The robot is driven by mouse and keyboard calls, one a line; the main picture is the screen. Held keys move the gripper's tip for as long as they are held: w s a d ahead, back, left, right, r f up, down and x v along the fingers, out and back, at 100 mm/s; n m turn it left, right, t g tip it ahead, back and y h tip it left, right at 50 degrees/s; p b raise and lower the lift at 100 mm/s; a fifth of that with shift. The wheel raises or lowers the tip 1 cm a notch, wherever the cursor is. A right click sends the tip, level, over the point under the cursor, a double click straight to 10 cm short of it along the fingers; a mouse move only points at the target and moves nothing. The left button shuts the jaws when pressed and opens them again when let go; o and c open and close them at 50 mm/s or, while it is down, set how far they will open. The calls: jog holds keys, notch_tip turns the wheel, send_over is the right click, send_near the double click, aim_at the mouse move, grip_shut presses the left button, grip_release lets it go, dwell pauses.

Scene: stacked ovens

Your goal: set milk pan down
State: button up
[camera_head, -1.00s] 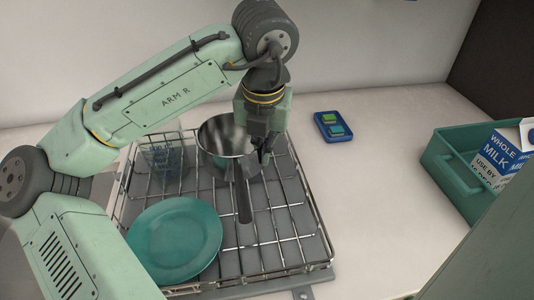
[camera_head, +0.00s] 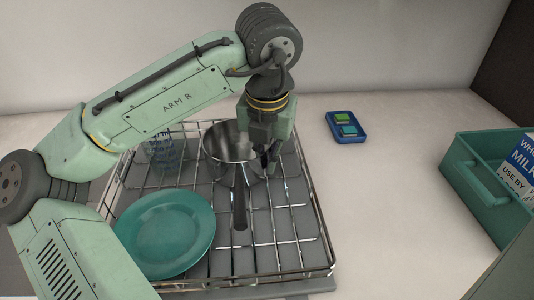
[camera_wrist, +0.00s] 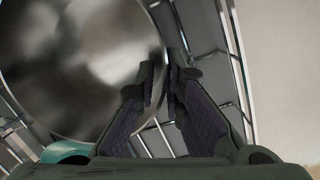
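The milk pan (camera_head: 226,146) is a grey metal pan with a long dark handle (camera_head: 240,205) pointing toward the front. It is upright over the wire rack (camera_head: 285,225), in the back middle; I cannot tell whether its base touches the wires. My gripper (camera_head: 271,163) points down at the pan's right side. In the wrist view the fingertips (camera_wrist: 163,85) are close together with the pan's rim between them, one finger inside the wall and one outside. It looks shut on the rim. The pan (camera_wrist: 85,55) fills the upper left there.
A teal plate (camera_head: 165,233) lies on the rack's front left. A clear measuring cup (camera_head: 165,150) stands at the back left, beside the pan. A green crate (camera_head: 480,185) with a milk carton (camera_head: 522,165) is far right.

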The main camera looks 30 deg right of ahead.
jog(key=shift+o, duration=1.4)
jog(key=shift+r, duration=0.1)
notch_tip(320, 180, up, 12)
jog(key=s+a, duration=0.1)
jog(key=s, duration=0.1)
dwell(0.7)
